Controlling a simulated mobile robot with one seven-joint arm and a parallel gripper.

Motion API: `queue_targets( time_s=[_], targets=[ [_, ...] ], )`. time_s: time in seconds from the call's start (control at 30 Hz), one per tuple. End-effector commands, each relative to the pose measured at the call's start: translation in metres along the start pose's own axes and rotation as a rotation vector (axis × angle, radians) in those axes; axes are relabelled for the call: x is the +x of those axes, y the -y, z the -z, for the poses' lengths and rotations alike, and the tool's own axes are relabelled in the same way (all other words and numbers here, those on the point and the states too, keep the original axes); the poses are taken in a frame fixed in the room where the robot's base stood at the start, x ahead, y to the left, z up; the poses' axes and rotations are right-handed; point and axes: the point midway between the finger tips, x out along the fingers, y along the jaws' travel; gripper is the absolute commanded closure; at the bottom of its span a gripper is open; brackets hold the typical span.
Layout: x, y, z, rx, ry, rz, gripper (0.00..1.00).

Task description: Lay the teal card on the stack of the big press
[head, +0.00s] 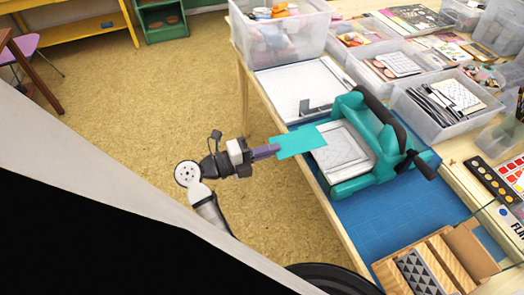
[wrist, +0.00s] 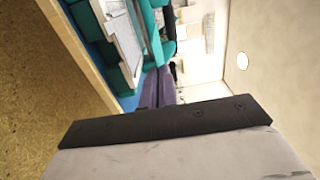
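The big press (head: 362,112) is a teal frame with a dark roller-like bar and a crank handle at its right, standing on a blue mat on the table. A pale stack (head: 345,152) lies in its bed. My gripper (head: 275,150), with purple fingers, is shut on the left end of the teal card (head: 302,141). The card is held out flat at the press's left side, its right end overlapping the stack's near-left edge in the picture; the height gap cannot be told. In the wrist view the fingers (wrist: 158,88) are close together, and the stack (wrist: 120,35) shows at upper left.
A grey-white paper trimmer board (head: 295,85) lies behind the press. Clear bins (head: 440,105) stand behind and right of it. Wooden blocks (head: 435,262) lie at the front right. The blue mat (head: 385,215) is bare in front of the press.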

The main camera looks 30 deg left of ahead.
Motion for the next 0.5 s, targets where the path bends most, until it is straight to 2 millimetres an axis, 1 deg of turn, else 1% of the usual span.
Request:
queue_targets(
  time_s=[0.03,0.5],
  targets=[
    [0.007,-0.001,0.001,0.000,-0.004,-0.001,1.00],
    [0.063,-0.003,0.001,-0.001,-0.003,0.000,1.00]
  ],
)
